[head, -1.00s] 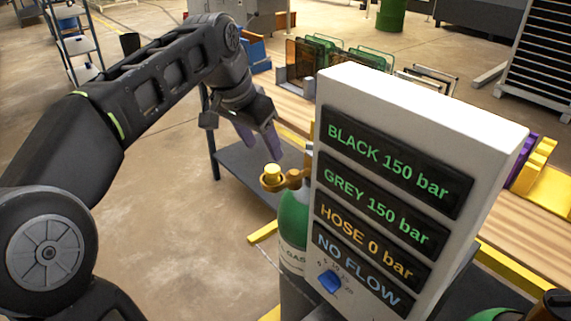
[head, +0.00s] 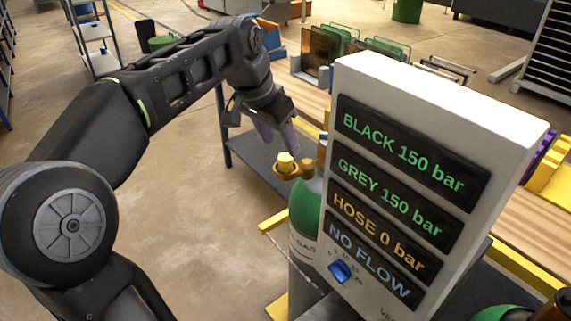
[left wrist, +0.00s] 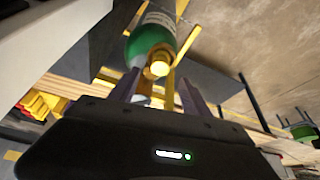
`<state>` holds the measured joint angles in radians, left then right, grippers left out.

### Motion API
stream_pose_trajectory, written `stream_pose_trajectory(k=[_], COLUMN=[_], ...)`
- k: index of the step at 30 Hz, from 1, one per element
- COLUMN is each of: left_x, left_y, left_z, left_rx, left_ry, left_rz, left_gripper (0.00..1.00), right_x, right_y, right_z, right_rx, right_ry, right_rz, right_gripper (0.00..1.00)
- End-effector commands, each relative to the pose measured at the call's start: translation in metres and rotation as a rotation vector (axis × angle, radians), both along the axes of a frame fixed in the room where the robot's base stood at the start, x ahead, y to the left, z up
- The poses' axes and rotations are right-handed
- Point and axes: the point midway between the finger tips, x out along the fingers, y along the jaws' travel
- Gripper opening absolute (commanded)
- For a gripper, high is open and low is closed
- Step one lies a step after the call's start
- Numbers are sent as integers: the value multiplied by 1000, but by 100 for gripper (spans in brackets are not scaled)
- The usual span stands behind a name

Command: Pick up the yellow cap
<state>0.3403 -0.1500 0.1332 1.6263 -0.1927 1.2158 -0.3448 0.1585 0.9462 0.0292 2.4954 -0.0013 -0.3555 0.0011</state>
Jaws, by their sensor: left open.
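The yellow cap (head: 286,161) sits on the brass valve on top of a green gas cylinder (head: 304,205), left of the white display panel. In the left wrist view the cap (left wrist: 159,67) shows ahead of the fingers, with the green cylinder (left wrist: 150,42) behind it. My left gripper (head: 277,137) is open and empty, just above and slightly left of the cap in the head view. Its purple-grey fingers appear apart from the cap. In the left wrist view the fingers (left wrist: 158,92) stand on either side of the line to the cap. My right gripper is out of view.
The white panel (head: 440,100) stands close to the right of the cylinder, with lit readouts and a blue knob (head: 341,270). A grey shelf (head: 258,160) and wooden bench lie behind. Open concrete floor is to the left.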

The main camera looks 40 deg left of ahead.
Motion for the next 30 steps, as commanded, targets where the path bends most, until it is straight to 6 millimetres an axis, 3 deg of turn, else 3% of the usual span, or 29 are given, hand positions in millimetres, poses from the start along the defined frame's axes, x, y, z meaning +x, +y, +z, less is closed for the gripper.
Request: stream_pose_trajectory(k=[12, 30], left_x=[16, 17], left_y=[-2, -2], left_z=[-46, -47], left_rx=[-1, 0], left_ry=[1, 0], left_rz=[1, 0], left_gripper=[56, 56], right_x=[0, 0], right_y=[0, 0], right_z=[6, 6], right_rx=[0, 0], right_ry=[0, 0], right_rz=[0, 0], right_gripper=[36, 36])
